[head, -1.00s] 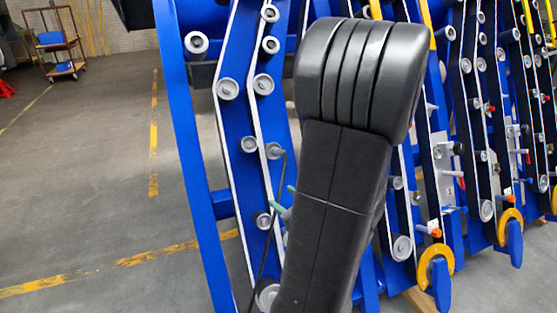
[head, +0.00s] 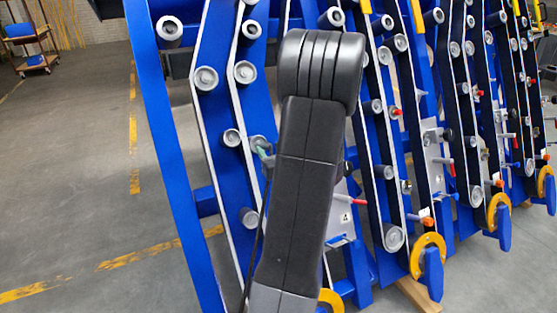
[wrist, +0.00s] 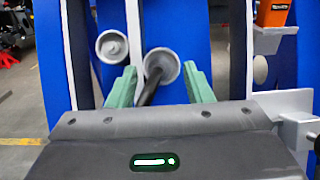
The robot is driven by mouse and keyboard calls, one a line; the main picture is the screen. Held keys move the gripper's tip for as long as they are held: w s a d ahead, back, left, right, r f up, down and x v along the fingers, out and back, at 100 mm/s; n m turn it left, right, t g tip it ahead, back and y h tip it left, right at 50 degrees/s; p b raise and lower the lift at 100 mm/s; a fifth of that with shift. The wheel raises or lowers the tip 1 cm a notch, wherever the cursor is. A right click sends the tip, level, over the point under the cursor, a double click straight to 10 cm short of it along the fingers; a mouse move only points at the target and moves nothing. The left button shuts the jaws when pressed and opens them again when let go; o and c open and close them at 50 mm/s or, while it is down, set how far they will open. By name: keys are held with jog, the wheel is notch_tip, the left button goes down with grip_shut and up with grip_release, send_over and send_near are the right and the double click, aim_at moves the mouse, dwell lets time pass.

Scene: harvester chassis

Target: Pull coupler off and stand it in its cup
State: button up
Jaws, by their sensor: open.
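My gripper (wrist: 158,78) is open, its two green fingers standing apart. Between them, in the wrist view, is a round grey end piece (wrist: 163,63) with a dark stem or hose (wrist: 148,94) running down behind the gripper body; this may be the coupler, but I cannot tell for sure. The fingers do not visibly touch it. In the head view the green fingers (head: 264,154) show just left of my arm, close to a grey round piece on the blue frame. A thin black hose (head: 262,222) hangs below there. I cannot identify the cup.
Blue chassis plates with grey rollers (head: 206,78) stand close in front of me. Another roller (wrist: 112,46) is left of the fingers. An orange piece (wrist: 272,12) and a grey bracket (wrist: 284,118) are at the right. Open floor (head: 70,180) lies to the left.

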jog(key=shift+x, duration=1.75)
grip_shut()
jog(key=shift+s, duration=0.1)
jog(key=shift+s+d+r+p, duration=0.1)
jog(key=shift+s+d+r, duration=0.15)
jog(key=shift+s, duration=0.2)
jog(key=shift+s+d+r+p, duration=0.1)
jog(key=shift+s+d+r, duration=0.05)
jog(key=shift+s+r, duration=0.3)
jog(key=shift+s+d+r+p, duration=0.1)
jog(key=shift+s+d+r, duration=0.1)
jog(key=shift+s, duration=0.3)
